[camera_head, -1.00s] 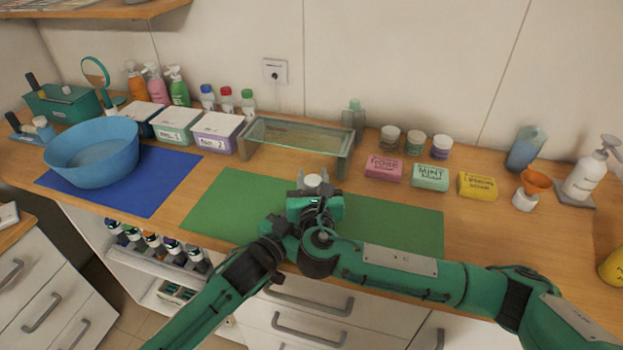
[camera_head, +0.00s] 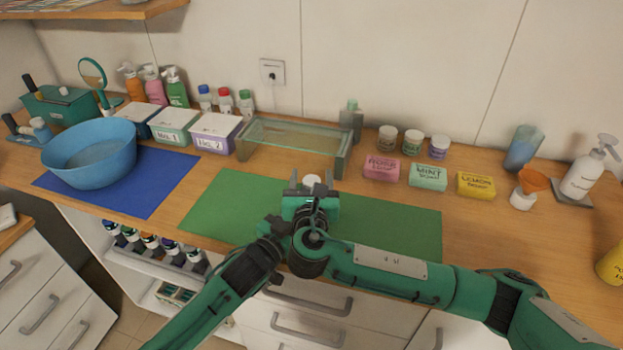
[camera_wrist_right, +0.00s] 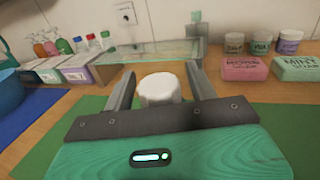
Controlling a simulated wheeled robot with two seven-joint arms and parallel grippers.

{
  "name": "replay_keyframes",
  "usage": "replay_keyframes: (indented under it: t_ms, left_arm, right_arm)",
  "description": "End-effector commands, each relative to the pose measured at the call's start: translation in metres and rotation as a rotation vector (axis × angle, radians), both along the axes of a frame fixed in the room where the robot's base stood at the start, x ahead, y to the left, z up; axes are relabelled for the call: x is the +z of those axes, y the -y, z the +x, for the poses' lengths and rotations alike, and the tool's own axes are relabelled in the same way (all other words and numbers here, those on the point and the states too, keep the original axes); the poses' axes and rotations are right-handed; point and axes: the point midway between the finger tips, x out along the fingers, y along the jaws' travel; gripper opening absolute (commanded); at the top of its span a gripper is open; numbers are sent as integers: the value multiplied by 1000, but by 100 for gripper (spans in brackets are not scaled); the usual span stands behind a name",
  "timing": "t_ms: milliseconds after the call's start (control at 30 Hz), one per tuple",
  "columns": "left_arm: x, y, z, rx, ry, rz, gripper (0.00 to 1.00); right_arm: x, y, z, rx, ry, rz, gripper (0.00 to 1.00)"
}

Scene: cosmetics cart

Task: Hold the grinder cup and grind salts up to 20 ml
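A white, rounded object (camera_head: 312,181) stands at the green mat (camera_head: 225,205); I cannot tell for sure whether it is the grinder cup. It also shows in the right wrist view (camera_wrist_right: 160,89), between the two fingers. My right gripper (camera_head: 312,179) is open around it, with a visible gap at the left finger in the wrist view (camera_wrist_right: 161,85). My own wrist hides the object's lower part in the head view. A green arm link of mine comes in from the lower left, but my left gripper cannot be made out.
A glass-topped stand (camera_head: 293,135) is behind the mat. Soap bars (camera_head: 428,177) and lidded jars (camera_head: 413,142) stand to the right, with an orange funnel (camera_head: 533,180) farther right. A blue bowl (camera_head: 90,155) sits on a blue mat (camera_head: 165,180) at left.

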Motion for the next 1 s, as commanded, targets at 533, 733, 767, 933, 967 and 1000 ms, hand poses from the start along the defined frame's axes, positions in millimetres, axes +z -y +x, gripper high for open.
replay_keyframes:
  t_ms: [533,733,767,933,967,1000]
  left_arm:
    - [1,0,0,1,2,0,25]
    - [1,0,0,1,2,0,25]
    - [1,0,0,1,2,0,25]
    - [1,0,0,1,2,0,25]
    - [1,0,0,1,2,0,25]
    - [1,0,0,1,2,0,25]
  right_arm:
    - [-1,-4,-69,3,-3,2,57]
    - [-1,-6,-104,1,-2,1,57]
    - [-1,-6,-108,1,-2,1,57]
    - [0,-6,-119,0,0,0,57]
    - [0,-6,-119,0,0,0,57]
    - [0,-6,-120,0,0,0,57]
